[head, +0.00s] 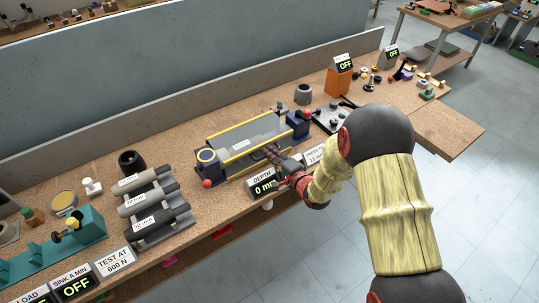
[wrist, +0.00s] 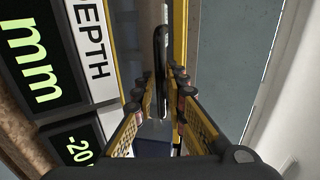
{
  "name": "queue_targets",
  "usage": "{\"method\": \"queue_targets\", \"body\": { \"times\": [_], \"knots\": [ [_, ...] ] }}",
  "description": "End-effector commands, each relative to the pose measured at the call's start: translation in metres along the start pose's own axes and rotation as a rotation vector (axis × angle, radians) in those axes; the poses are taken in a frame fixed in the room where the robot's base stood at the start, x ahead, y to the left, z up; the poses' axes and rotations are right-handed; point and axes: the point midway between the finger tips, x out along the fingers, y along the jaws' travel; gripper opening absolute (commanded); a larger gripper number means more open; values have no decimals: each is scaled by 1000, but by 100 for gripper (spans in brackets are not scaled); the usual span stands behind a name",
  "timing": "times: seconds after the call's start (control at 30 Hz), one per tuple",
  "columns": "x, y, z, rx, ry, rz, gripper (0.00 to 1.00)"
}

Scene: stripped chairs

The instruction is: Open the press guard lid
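The press guard lid (head: 245,138) is a grey panel with yellow edges. It lies flat and closed over the press in the middle of the bench in the head view. In the wrist view its yellow edge (wrist: 180,35) runs upright beside a dark bar-like handle (wrist: 160,60). My gripper (head: 271,153) is at the lid's front edge. In the wrist view my gripper (wrist: 165,88) has its fingers apart on either side of the handle.
A depth display (head: 263,187) reading 0 mm stands just in front of the press, close to my gripper. A red knob (head: 207,183) is at the press's left. A rack of grey rollers (head: 152,205) is farther left. A sign (head: 314,154) stands right of my gripper.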

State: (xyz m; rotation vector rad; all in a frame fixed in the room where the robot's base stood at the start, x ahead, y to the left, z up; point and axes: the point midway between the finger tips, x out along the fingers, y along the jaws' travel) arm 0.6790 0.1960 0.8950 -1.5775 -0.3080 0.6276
Motion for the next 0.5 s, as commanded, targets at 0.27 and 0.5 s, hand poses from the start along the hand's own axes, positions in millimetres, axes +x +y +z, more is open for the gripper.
{"method": "queue_targets", "body": {
  "times": [0.27, 0.5],
  "knots": [
    [0, 0, 0, -1, 0, 0, 6],
    [0, 0, 0, -1, 0, 0, 0]
  ]
}}
